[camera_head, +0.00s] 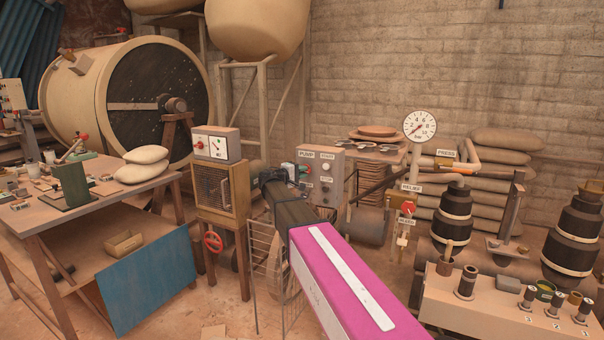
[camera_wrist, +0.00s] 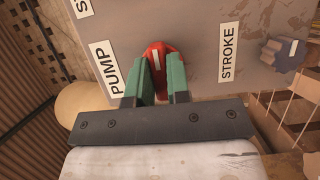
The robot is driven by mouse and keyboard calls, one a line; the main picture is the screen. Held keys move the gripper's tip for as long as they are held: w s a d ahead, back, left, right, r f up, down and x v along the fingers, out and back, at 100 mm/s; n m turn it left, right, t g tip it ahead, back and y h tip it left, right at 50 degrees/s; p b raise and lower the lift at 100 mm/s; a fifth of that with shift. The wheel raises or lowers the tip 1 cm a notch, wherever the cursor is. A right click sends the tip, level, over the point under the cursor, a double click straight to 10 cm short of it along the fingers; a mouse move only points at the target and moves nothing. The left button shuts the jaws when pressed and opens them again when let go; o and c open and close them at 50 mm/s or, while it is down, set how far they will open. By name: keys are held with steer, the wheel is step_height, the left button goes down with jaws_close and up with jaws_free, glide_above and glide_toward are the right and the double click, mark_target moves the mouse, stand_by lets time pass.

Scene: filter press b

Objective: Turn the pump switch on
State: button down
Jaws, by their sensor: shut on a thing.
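The pump switch is a red knob (camera_wrist: 157,50) with a white line, on a grey panel beside the PUMP label (camera_wrist: 107,68). My gripper (camera_wrist: 159,72) has its two green fingers on either side of this knob and is shut on it. The fingers hide part of the knob's sides. The white line runs nearly straight up and down in the wrist view. In the head view, the grey control box (camera_head: 332,178) stands past the end of my arm, and my gripper covers part of its left side.
A blue-grey knob (camera_wrist: 283,52) sits by the STROKE label (camera_wrist: 228,52). A round gauge (camera_head: 420,125) and a red RELIEF part (camera_head: 408,207) stand right of the box. A cabinet with a red handwheel (camera_head: 213,241) is on the left, near a cluttered table (camera_head: 110,232).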

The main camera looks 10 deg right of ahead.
steer(key=c, duration=1.1)
jaws_free()
steer(key=v, duration=1)
steer(key=shift+s+a, duration=0.3)
